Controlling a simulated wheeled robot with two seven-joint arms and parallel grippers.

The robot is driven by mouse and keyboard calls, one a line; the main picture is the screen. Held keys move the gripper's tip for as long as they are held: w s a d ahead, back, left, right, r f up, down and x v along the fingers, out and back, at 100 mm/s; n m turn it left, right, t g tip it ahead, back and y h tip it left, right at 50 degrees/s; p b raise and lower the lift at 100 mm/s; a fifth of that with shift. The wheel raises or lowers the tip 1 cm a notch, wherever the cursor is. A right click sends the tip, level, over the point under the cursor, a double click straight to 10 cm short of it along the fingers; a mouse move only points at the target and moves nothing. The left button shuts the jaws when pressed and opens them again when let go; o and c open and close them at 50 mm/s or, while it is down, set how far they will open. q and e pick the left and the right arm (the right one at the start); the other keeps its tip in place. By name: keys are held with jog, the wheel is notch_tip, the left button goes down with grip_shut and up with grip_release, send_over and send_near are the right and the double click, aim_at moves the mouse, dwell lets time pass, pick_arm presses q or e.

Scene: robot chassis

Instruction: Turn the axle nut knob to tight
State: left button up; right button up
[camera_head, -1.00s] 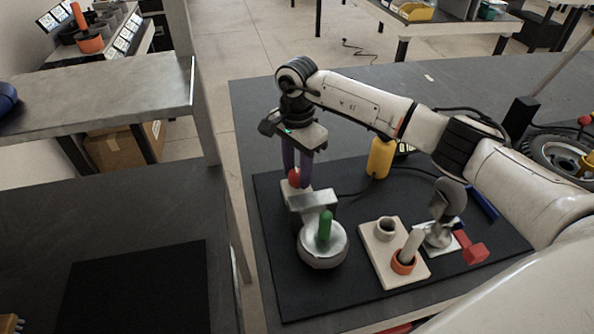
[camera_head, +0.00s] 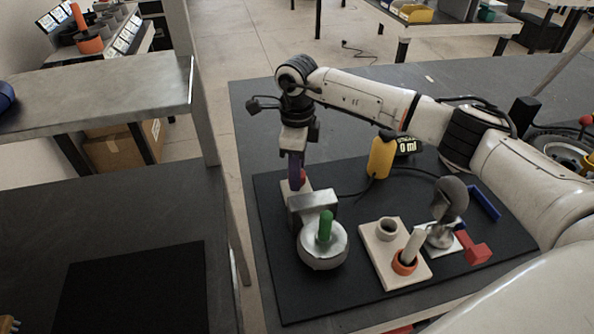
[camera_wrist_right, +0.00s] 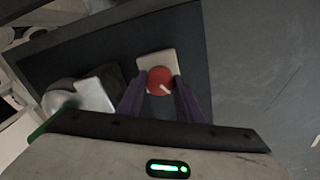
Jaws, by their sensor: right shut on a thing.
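The axle nut knob is a red round knob (camera_head: 301,177) on a pale square base at the far left of the black mat. In the right wrist view the red knob (camera_wrist_right: 160,80) shows a white pointer mark angled toward the lower right. My right gripper (camera_head: 296,184) points down over the knob, and its purple fingers (camera_wrist_right: 160,88) sit on either side of it, shut on it. In the head view the fingers hide part of the knob. No labels around the knob can be read. My left gripper is not clearly in view.
A silver round part with a green peg (camera_head: 325,228) and a grey block (camera_head: 313,203) stand just in front of the knob. A beige board with an orange ring (camera_head: 404,262), a red handle (camera_head: 475,249) and a yellow meter (camera_head: 380,157) are to the right. The mat's left edge is near.

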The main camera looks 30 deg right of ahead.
jog(key=m, duration=0.6)
jog(key=shift+r, duration=0.1)
jog(key=m+p, duration=0.1)
jog(key=m, duration=0.5)
jog(key=shift+m, duration=0.3)
dwell(0.3)
jog(key=o, duration=1)
jog(key=shift+o, duration=0.2)
notch_tip(320, 180, up, 10)
jog(key=shift+r+b, duration=0.15)
jog(key=shift+b, duration=0.25)
